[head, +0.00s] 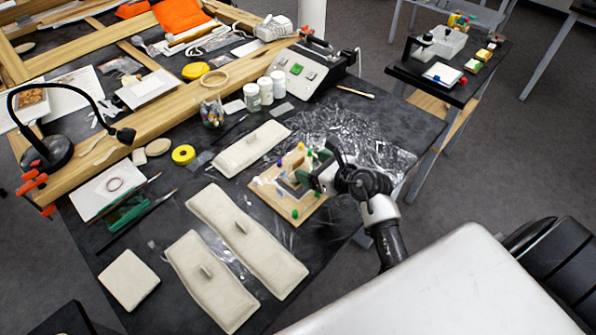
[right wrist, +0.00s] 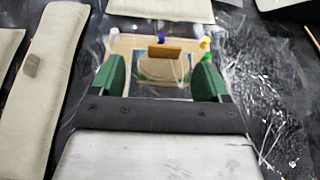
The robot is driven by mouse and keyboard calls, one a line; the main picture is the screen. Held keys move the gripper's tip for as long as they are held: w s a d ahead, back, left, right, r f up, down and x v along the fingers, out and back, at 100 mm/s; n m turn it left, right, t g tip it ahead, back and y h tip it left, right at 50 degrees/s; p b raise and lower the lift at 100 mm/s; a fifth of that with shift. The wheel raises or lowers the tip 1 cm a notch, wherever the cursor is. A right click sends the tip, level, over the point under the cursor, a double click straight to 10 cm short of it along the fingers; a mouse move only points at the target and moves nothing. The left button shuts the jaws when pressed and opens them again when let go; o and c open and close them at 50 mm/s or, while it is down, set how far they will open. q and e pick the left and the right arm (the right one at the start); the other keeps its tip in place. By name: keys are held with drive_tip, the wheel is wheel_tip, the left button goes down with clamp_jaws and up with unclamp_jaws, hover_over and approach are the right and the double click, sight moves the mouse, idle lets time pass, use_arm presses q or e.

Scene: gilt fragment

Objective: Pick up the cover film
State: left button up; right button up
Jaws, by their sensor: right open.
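A wooden board (head: 268,187) with coloured pins lies on the dark table. In the right wrist view the board (right wrist: 125,45) carries a clear square sheet, seemingly the cover film (right wrist: 150,92), with an upright brown tab (right wrist: 165,52). My right gripper (head: 318,172) is over the board's right part. Its green fingers are open on both sides of the sheet and tab in the wrist view (right wrist: 160,78), with nothing gripped. I cannot tell whether they touch the board. A larger crinkled clear sheet (head: 375,150) lies under and beside the board. My left gripper is not in view.
Beige weighted cushions lie left of the board (head: 245,240) and behind it (head: 250,148). White-lidded jars (head: 265,90) and a grey control box (head: 305,70) stand farther back. A black lamp (head: 45,150) stands at the left. A side table (head: 450,85) is at the upper right.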

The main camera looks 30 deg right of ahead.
sight(299, 160)
drive_tip(key=x, duration=0.3)
drive_tip(key=p+x, duration=0.1)
drive_tip(key=shift+w+d, duration=0.25)
drive_tip(key=shift+w+a+f, duration=0.1)
drive_tip(key=shift+w+f, duration=0.1)
drive_tip(key=shift+s, duration=0.1)
drive_tip(key=c, duration=0.4)
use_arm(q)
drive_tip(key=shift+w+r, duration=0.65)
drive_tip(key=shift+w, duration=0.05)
use_arm(e)
drive_tip(key=c, duration=0.8)
drive_tip(key=shift+r, duration=0.1)
drive_tip(key=shift+c, duration=0.2)
